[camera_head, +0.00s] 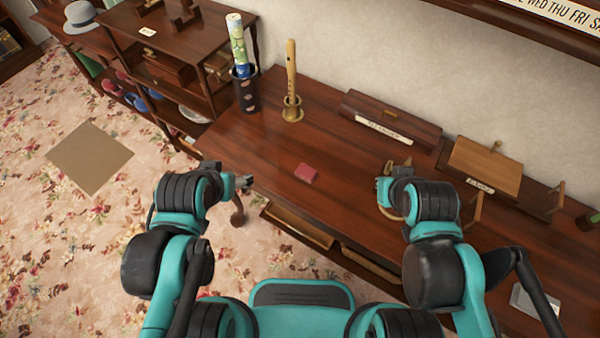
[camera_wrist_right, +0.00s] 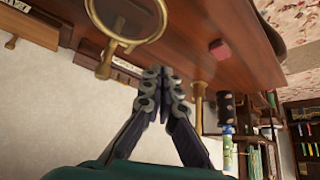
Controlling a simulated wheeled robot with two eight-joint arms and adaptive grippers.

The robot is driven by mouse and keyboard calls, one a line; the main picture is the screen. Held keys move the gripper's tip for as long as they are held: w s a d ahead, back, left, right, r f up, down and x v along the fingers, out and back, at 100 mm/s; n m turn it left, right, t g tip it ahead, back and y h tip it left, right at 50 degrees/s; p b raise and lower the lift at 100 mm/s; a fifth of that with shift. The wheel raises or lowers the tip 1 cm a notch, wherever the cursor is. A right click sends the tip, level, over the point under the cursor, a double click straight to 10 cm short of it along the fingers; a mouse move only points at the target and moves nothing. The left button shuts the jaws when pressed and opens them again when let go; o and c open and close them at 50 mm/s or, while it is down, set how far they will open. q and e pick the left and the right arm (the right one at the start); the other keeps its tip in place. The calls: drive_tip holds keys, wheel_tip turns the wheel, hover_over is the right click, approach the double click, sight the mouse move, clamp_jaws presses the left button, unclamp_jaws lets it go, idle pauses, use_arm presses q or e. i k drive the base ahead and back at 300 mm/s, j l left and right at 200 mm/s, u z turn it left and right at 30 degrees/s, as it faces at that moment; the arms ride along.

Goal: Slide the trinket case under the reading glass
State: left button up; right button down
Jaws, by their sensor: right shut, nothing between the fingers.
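The trinket case, a small dark red box (camera_head: 306,173), lies on the bare middle of the dark wooden desk. It also shows in the right wrist view (camera_wrist_right: 219,49). The reading glass, a brass ring on a stand (camera_wrist_right: 106,62), is close to my right gripper in that view; in the head view my right arm mostly hides it. My right gripper (camera_wrist_right: 165,72) is shut and empty, to the right of the case in the head view. My left gripper (camera_head: 244,182) is left of the case, apart from it, near the desk's front edge; its finger opening is unclear.
A brass holder with a wooden flute (camera_head: 291,105) and a dark cup with a rolled paper (camera_head: 245,95) stand at the back left. A labelled wooden box (camera_head: 392,120) and a wooden stand (camera_head: 485,165) line the wall. Desk around the case is clear.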

sight(306, 174)
drive_tip(key=l+z, duration=0.15)
drive_tip(key=z, duration=0.2)
drive_tip(key=l+z, duration=0.15)
drive_tip(key=z, duration=0.15)
drive_tip(key=l+z, duration=0.15)
drive_tip(key=z, duration=0.2)
drive_tip(key=j+u, duration=0.2)
drive_tip(key=u, duration=0.3)
drive_tip(key=j+u, duration=0.25)
drive_tip(key=u, duration=0.25)
drive_tip(key=j+u, duration=0.65)
drive_tip(key=j, duration=0.15)
drive_tip(key=i, duration=0.05)
